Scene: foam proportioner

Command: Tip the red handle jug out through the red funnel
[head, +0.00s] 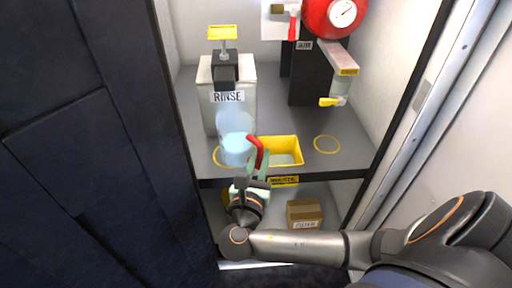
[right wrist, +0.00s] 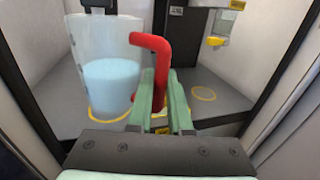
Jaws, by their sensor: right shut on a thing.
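The red handle jug (head: 236,138) is a clear vessel, part filled with light blue liquid, in front of the RINSE container. It stands upright over a yellow ring marking; I cannot tell whether its base touches the shelf. My right gripper (head: 257,164) is shut on its red handle (head: 254,150). In the right wrist view, the jug (right wrist: 108,75) is left of the green fingers (right wrist: 160,95), which hold the lower part of the red handle (right wrist: 152,43). I see no red funnel in either view. My left gripper is not in view.
A yellow WASTE tray (head: 297,151) sits right of the jug, with an empty yellow ring (head: 326,144) beyond it. The RINSE container (head: 208,95) stands behind. A red gauge vessel (head: 330,20) and yellow-handled tap (head: 331,102) are at right. A cardboard box (head: 304,213) is below.

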